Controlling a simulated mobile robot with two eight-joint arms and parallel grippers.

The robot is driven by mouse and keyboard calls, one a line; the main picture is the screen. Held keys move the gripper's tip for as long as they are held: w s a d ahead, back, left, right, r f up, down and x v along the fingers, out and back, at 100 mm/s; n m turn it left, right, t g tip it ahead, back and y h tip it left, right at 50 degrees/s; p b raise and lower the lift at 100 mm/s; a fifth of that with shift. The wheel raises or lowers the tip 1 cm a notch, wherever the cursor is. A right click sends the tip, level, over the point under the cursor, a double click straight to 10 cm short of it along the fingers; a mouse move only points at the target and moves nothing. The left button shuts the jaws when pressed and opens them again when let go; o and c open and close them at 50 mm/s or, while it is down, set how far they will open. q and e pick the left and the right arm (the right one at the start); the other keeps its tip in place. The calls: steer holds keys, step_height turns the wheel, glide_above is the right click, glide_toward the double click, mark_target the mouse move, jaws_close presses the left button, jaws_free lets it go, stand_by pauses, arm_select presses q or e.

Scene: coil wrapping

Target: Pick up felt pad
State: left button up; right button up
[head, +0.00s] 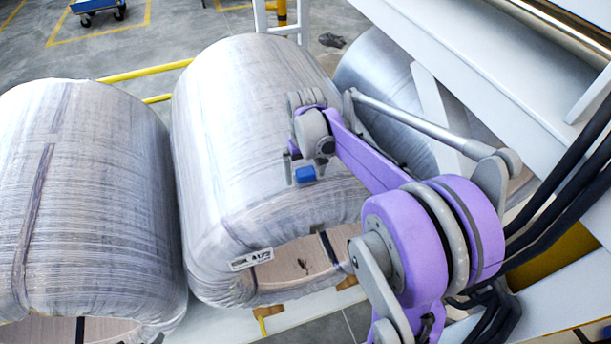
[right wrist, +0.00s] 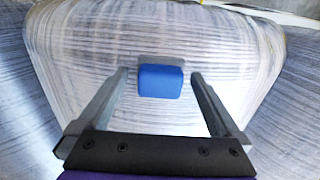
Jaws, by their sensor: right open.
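The felt pad (head: 305,174) is a small blue block resting against the side of the middle wrapped coil (head: 240,110). In the right wrist view the felt pad (right wrist: 160,82) lies between and slightly beyond the fingertips of my right gripper (right wrist: 160,76). The fingers are apart with a gap on each side of the pad, so the gripper is open and empty. In the head view my right gripper (head: 297,168) is just above and beside the pad, partly hidden by its own wrist. My left gripper is not in view.
A second wrapped coil (head: 85,200) stands close on the left. Another coil (head: 385,85) is behind my right arm. A white frame (head: 480,70) rises at upper right. A label (head: 251,259) is on the middle coil. Yellow rails (head: 145,72) cross behind the coils.

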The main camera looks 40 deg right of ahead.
mark_target(305, 171)
steer(key=c, duration=1.3)
step_height(305, 171, up, 10)
steer(key=shift+r, duration=0.1)
steer(key=o, duration=0.9)
steer(key=shift+c, duration=0.2)
steer(key=c, duration=0.7)
